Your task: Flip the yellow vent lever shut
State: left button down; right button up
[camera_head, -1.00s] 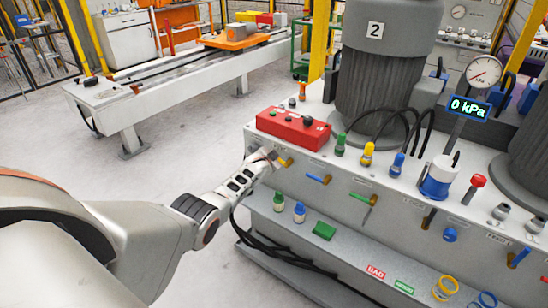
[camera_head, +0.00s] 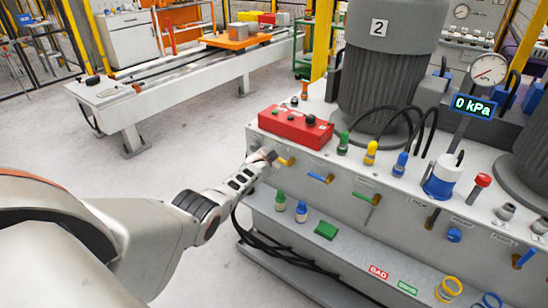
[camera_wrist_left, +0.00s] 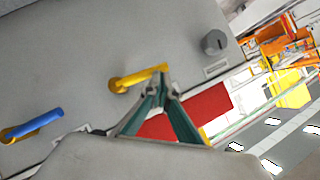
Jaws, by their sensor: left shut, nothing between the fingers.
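The yellow vent lever (camera_head: 286,161) is on the front panel of the grey cabinet, below the red box. In the left wrist view the yellow lever (camera_wrist_left: 140,78) is a short handle on a round pivot, its free end pointing to the fingertips. My left gripper (camera_head: 268,157) is at the panel just left of the lever. In the wrist view my left gripper (camera_wrist_left: 163,80) is shut and empty, its tips at the lever's free end. I cannot tell whether they touch it. My right gripper is not in view.
A blue lever (camera_head: 320,179) and a green lever (camera_head: 367,198) sit further right on the panel. The red box (camera_head: 295,127) stands above. A lower shelf (camera_head: 340,255) juts out below with small bottles. A gauge display (camera_head: 473,106) reads 0 kPa.

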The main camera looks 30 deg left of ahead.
pick_arm(q)
jog(key=shift+r, duration=0.1)
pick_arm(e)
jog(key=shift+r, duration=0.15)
pick_arm(q)
jog(key=s+r+p, duration=0.6)
jog(key=s+r, duration=0.3)
jog(key=shift+r, duration=0.15)
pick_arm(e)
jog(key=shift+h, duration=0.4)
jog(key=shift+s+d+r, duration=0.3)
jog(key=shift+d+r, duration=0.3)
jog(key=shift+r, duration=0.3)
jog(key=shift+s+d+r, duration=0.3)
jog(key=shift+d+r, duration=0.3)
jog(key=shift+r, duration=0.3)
pick_arm(q)
jog(key=shift+s, duration=0.1)
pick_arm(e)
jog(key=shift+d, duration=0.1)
